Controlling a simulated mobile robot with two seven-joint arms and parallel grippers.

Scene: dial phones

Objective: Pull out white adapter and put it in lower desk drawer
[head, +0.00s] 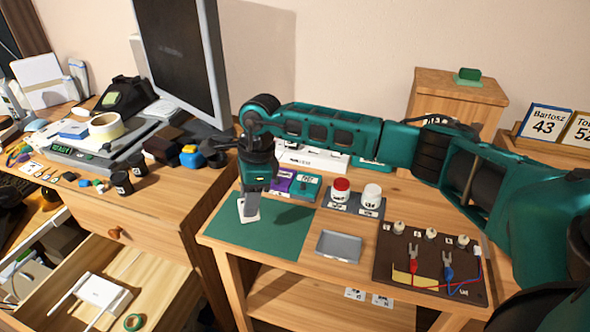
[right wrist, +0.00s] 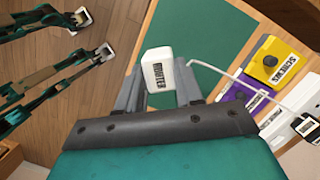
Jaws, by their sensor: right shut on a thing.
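My right gripper (head: 250,208) points down over the green mat on the small table. It is shut on the white adapter (right wrist: 160,70), a white block marked ROUTER between the two fingers in the right wrist view. In the head view the adapter (head: 248,210) shows only as a pale patch by the fingertips. A thin white cable (right wrist: 238,80) passes the adapter's right side; whether it joins it is unclear. The lower desk drawer (head: 150,262) is open at lower left, with a white router (head: 100,291) and a green tape roll (head: 134,322) inside. I cannot see my left gripper.
A white power strip (head: 315,159) is at the back of the small table. The green mat (head: 285,240), grey tray (head: 339,246), red-lidded jar (head: 341,190) and wire board (head: 385,262) lie there too. The desk (head: 160,205) is cluttered.

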